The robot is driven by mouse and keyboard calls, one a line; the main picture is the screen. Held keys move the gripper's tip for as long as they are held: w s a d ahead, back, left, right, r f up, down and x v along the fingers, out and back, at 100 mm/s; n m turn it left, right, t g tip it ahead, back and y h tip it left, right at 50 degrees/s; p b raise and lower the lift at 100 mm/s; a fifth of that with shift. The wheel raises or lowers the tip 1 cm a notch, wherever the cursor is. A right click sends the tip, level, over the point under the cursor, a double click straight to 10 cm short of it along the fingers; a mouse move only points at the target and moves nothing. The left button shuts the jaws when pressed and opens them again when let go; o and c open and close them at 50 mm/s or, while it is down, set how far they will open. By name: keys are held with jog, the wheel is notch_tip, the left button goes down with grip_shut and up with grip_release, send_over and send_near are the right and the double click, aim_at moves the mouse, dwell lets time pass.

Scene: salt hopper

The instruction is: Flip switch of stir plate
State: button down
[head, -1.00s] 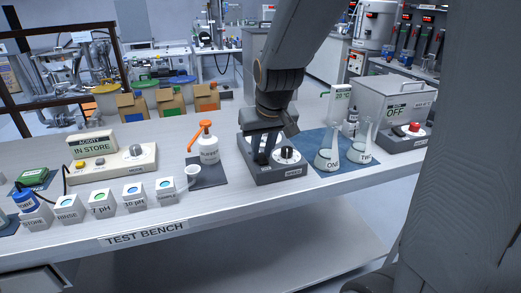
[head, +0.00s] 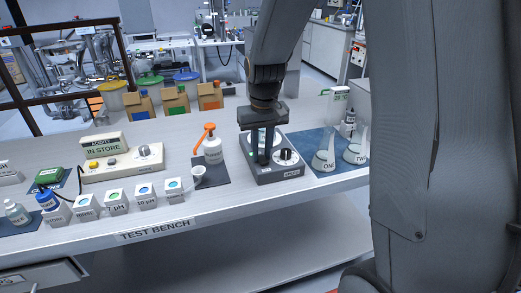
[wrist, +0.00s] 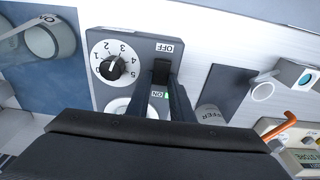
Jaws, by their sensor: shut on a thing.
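The stir plate (head: 280,176) is a dark grey box on the bench with a pale round top. In the wrist view, its black dial (wrist: 111,67) is ringed with numbers. Beside the dial is a black switch (wrist: 161,72) between the labels OFF and ON, with a small green light (wrist: 167,95) by ON. My gripper (head: 262,160) points down at the stir plate's front left. In the wrist view its two fingers (wrist: 166,92) reach the switch from both sides and are shut on it. In the head view the fingers hide the switch.
Flasks ONE (head: 324,160) and TWO (head: 356,152) stand on a blue mat close on the right. A white bottle with an orange pump (head: 213,150) and a small beaker (head: 198,173) stand on the left. A console (head: 122,162) and several labelled blocks are farther left.

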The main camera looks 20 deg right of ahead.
aim_at(262, 159)
jog(key=c, duration=1.6)
grip_release()
jog(key=shift+o, duration=0.2)
jog(key=shift+r, duration=0.1)
notch_tip(262, 159, up, 8)
jog(key=b, duration=0.1)
jog(key=shift+s+f, duration=0.2)
jog(key=shift+s, duration=0.15)
